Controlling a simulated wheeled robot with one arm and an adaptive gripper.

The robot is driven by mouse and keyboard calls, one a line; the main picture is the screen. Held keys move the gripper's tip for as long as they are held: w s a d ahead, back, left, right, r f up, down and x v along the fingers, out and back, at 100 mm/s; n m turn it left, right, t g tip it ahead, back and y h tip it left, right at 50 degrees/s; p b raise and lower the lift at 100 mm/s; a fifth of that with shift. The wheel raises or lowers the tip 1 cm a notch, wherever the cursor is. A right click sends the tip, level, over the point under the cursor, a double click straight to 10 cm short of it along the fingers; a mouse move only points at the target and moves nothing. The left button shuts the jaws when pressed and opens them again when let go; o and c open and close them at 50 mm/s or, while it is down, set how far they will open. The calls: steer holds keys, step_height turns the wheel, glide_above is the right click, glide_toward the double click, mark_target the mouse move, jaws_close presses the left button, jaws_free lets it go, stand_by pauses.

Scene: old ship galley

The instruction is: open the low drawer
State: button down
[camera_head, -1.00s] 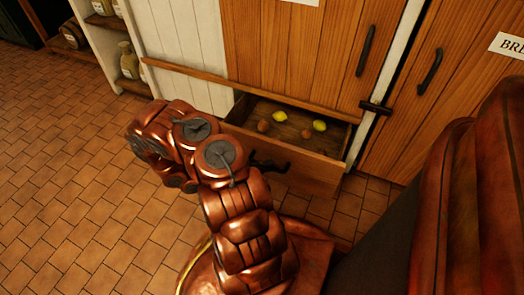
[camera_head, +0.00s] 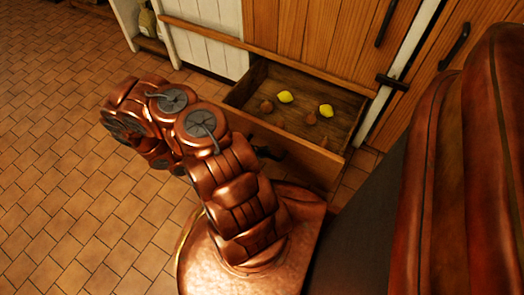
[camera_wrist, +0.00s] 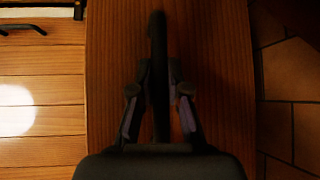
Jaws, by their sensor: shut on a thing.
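The low wooden drawer (camera_head: 335,163) stands well open below the cabinet doors in the head view. Its inside shows, with two yellow lemons (camera_head: 285,97) and a few brown round things (camera_head: 266,106) on its floor. In the wrist view the drawer front (camera_wrist: 225,60) fills the middle, with the dark bar handle (camera_wrist: 158,40) standing out from it. My gripper (camera_wrist: 159,95) has one finger on each side of the handle and is shut on it. In the head view my arm hides the left part of the drawer front, and the gripper (camera_head: 268,153) shows only in part.
Tall wooden doors (camera_head: 310,30) with dark handles (camera_head: 386,22) stand above the drawer. A white panelled front (camera_head: 212,50) and a shelf with a jar (camera_head: 146,22) are to the left. The tiled floor (camera_head: 50,150) at left is clear.

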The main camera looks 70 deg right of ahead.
steer(key=c, duration=1.1)
jaws_free()
steer(key=shift+c, duration=0.2)
steer(key=v, duration=1.2)
steer(key=w+a+r+t+y+p, duration=0.1)
steer(key=a+r+y+p, duration=0.15)
steer(key=r+p, duration=1.25)
steer(key=w+a+r+t+y+p, duration=0.2)
steer(key=a+r+p, duration=0.25)
steer(key=r, duration=1.95)
steer(key=s+a+r+n+t+y+p, duration=0.1)
steer(key=s+a+r+n+t+p, duration=0.1)
steer(key=a+r+p, duration=0.3)
steer(key=s+a+r+n+t+y+p, duration=0.2)
steer(key=a+r+p, duration=0.4)
steer(key=r, duration=1.2)
steer(key=s+a+r+n+t+y+p, duration=0.2)
steer(key=s+a+r+n+t+p, duration=0.2)
steer(key=r+p, duration=0.8)
steer(key=shift+s+a+r+n+p, duration=0.3)
steer(key=shift+a+n, duration=0.2)
steer(key=shift+a, duration=0.55)
